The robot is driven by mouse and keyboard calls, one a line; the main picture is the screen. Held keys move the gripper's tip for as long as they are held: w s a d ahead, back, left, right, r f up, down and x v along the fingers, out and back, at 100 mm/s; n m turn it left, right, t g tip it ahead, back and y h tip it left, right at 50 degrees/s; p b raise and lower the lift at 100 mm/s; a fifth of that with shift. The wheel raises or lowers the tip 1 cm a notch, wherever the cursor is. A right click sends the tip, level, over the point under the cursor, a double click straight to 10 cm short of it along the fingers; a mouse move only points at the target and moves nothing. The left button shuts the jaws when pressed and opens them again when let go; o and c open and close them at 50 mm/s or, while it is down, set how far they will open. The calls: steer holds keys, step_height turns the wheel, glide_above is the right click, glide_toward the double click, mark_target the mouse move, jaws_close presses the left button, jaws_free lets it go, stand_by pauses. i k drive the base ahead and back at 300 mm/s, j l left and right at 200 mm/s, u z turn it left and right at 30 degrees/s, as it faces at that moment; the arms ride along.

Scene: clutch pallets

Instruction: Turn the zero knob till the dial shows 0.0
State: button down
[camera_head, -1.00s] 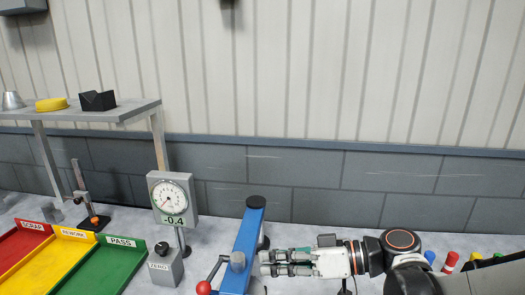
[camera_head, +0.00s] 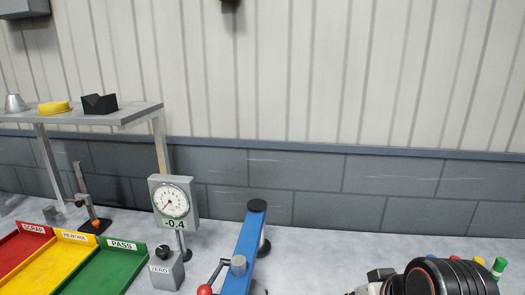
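The zero knob (camera_head: 163,251) is a small black knob on top of a grey box labelled ZERO (camera_head: 166,272), at the lower left of centre. Just behind it stands the dial (camera_head: 174,201), a grey box on a post with a round white face. Its readout shows -0.4. My arm shows at the lower right edge, well to the right of the knob. The fingers of my gripper are not visible; they lie below or outside the picture.
A blue fixture (camera_head: 246,245) with a red-balled lever (camera_head: 204,289) stands right of the knob. Red SCRAP, yellow REWORK and green PASS trays (camera_head: 120,246) lie to the left. A height gauge (camera_head: 88,210) stands behind them. A grey shelf (camera_head: 120,114) rises at back left.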

mark_target(162, 252)
steer(key=k+u, duration=0.1)
steer(key=u, duration=1.15)
